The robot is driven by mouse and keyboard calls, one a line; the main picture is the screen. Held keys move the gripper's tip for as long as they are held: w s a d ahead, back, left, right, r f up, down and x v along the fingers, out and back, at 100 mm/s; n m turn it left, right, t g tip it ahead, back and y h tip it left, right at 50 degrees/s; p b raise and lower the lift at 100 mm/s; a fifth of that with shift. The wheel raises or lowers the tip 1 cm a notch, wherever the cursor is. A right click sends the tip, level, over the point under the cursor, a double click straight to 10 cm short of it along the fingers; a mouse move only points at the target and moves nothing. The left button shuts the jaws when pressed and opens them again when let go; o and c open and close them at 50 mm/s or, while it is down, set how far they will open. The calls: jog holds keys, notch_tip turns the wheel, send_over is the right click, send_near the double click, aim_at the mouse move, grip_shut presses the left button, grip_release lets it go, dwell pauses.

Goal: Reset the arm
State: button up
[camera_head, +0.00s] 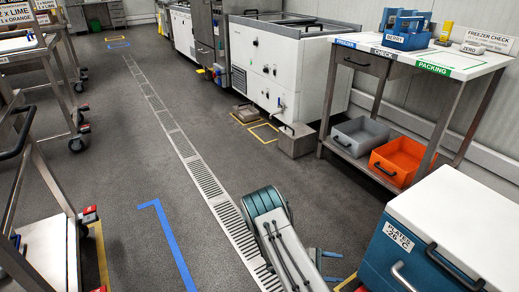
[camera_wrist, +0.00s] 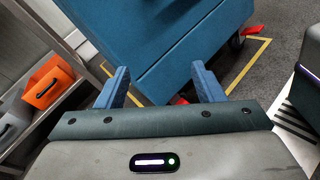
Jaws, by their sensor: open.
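My gripper (camera_wrist: 161,88) shows in the wrist view with its two blue fingers spread apart and nothing between them. It points toward the blue side of a chest on wheels (camera_wrist: 175,45), which lies beyond the fingertips; I cannot tell the exact gap. In the head view part of my arm (camera_head: 275,235) shows at the bottom centre, low over the floor drain.
The blue chest with a white lid (camera_head: 408,255), labelled "PLATES", stands close at the right. A packing table (camera_head: 415,62) holds a grey bin (camera_head: 357,143) and an orange bin (camera_head: 400,170) on its lower shelf. Trolleys (camera_head: 45,245) line the left. The middle aisle is clear.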

notch_tip(320, 180, up, 20)
jog(key=s+a+f+m+g+y+p, duration=0.1)
jog(key=a+m+g+y+p, duration=0.1)
jog(key=m+g+y+p, duration=0.25)
jog(key=s+a+r+m+t+y+p, duration=0.2)
jog(key=s+r+p, duration=0.4)
jog(key=r, duration=0.9)
jog(key=s+a+r+m+t+y+p, duration=0.3)
jog(key=r+p, duration=0.6)
jog(key=r, duration=0.7)
jog(key=s+a+r+m+t+y+p, duration=0.3)
jog(key=s+r+y+p, duration=0.3)
jog(key=r, duration=1)
jog(key=s+a+p, duration=0.1)
jog(key=s, duration=0.2)
jog(key=shift+r+m, duration=0.2)
jog(key=shift+m, duration=0.15)
